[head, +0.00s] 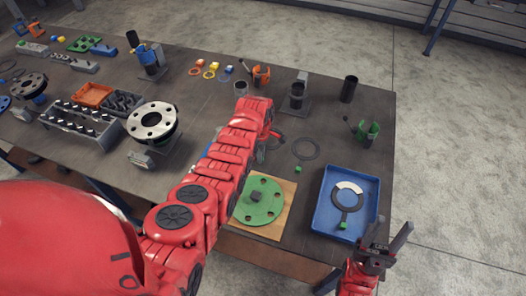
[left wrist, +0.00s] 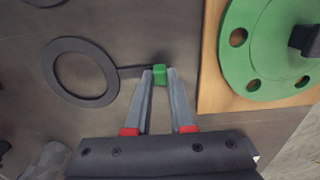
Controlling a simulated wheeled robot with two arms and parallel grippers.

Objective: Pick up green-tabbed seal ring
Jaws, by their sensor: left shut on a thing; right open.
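The green-tabbed seal ring (left wrist: 80,72) is a flat dark ring lying on the table, with a thin stem ending in a green tab (left wrist: 160,75). In the head view the ring (head: 306,148) lies above the green flange plate, its tab (head: 287,168) toward the plate. My left gripper (left wrist: 160,72) is shut on the tab, one finger on each side; in the head view my arm hides most of it. My right gripper (head: 391,230) is open and empty beside the blue tray. A second ring with a green tab and a white section (head: 347,195) lies in that tray.
The green flange plate (head: 258,201) lies on a tan board close to the tab. The blue tray (head: 323,217) is at the table's right edge. A dark cylinder (head: 348,89) and a green holder (head: 369,133) stand beyond. Flanges and a parts rack (head: 80,122) fill the left.

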